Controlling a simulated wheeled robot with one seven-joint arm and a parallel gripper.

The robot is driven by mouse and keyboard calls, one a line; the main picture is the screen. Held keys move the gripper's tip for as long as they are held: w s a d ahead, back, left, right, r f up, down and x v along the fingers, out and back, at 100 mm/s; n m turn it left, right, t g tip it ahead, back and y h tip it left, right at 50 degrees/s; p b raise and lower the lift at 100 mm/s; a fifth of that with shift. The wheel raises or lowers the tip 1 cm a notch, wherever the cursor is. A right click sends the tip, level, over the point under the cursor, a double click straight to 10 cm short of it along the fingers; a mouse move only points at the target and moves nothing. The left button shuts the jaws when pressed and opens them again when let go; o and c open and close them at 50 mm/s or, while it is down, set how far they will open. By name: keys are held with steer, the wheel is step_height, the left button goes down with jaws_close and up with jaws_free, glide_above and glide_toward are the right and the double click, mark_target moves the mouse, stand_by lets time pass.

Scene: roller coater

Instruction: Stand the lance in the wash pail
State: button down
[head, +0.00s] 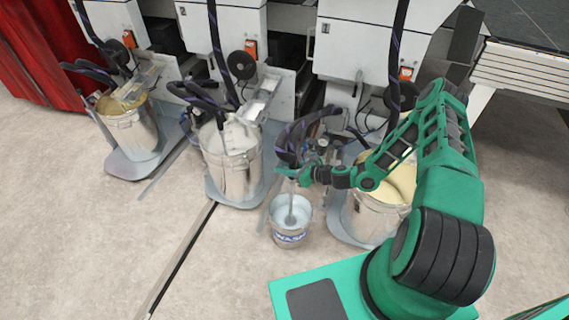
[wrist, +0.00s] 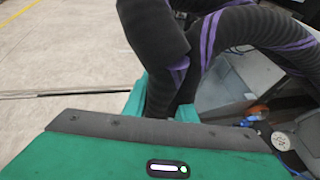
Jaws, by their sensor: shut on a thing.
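The wash pail (head: 289,238) is a small metal bucket with a blue "WASH" label and pale bluish contents, standing on the floor left of my base. My gripper (head: 291,172) is above the pail, shut on the lance (head: 291,204). The lance is a thin grey rod, close to upright, with a wider grey lower end that shows inside the pail's rim. I cannot tell whether it touches the bottom. In the wrist view, a thick dark hose with purple stripes (wrist: 160,60) runs up by the green fingers; the lance's lower part is hidden there.
A larger pail with cream contents (head: 375,215) stands just right of the wash pail, partly behind my arm. Two more large pails (head: 232,172) (head: 133,133) stand on grey platforms to the left. White machine units (head: 360,45) line the back. The floor in front is clear.

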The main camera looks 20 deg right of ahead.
step_height(320, 180, down, 9)
steer(key=shift+f, duration=0.15)
stand_by(0.6)
steer(key=shift+f, duration=1.05)
steer(key=c, duration=1.4)
jaws_free()
steer(key=shift+o, duration=0.2)
steer(key=v, duration=1)
steer(key=shift+s+d, duration=0.25)
steer(key=shift+d, duration=0.05)
